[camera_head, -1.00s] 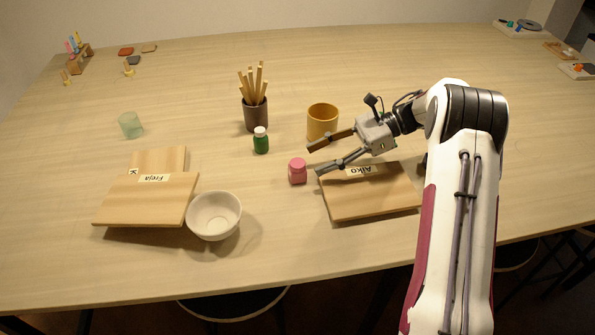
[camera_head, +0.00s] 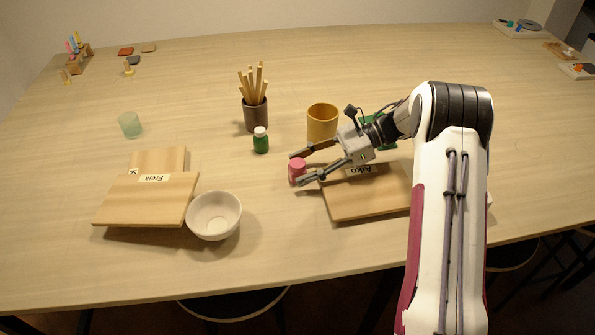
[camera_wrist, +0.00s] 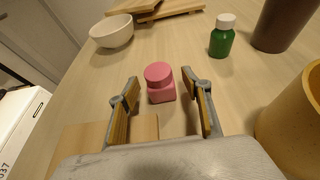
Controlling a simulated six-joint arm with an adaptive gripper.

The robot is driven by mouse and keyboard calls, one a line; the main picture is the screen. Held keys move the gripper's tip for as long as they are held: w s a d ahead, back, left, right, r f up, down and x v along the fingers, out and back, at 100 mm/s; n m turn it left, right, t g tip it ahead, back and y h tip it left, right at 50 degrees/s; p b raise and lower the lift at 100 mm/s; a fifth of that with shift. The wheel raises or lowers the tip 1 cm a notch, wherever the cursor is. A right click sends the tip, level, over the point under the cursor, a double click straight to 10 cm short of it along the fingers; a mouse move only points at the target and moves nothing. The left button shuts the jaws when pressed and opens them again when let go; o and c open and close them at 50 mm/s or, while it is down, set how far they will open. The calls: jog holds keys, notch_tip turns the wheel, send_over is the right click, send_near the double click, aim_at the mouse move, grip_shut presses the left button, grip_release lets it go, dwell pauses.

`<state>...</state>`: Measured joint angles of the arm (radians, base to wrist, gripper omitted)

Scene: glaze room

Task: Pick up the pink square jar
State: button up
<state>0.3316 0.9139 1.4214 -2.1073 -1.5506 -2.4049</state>
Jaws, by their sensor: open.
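The pink square jar (camera_head: 296,170) stands upright on the table, left of the Aiko board. In the wrist view the jar (camera_wrist: 160,84) sits ahead of my gripper, near the middle of the opening between its two fingers. My gripper (camera_head: 299,168) is open, with its fingertips close to the jar, one on the far side and one on the near side. In the wrist view my gripper (camera_wrist: 161,88) shows wood-coloured finger pads spread apart. I cannot tell whether either finger touches the jar.
The Aiko board (camera_head: 368,198) lies under and beside my gripper. A yellow-brown cup (camera_head: 322,121) stands just behind it. A green bottle (camera_head: 261,141) and a dark pot of sticks (camera_head: 256,115) stand behind left. A white bowl (camera_head: 214,215) and the Freja board (camera_head: 150,202) lie left.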

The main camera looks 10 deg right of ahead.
aim_at(297, 162)
jog(key=shift+x, duration=0.9)
jog(key=shift+c, duration=0.5)
jog(key=c, duration=1.3)
jog(key=shift+r, duration=0.2)
jog(key=shift+r, duration=4.9)
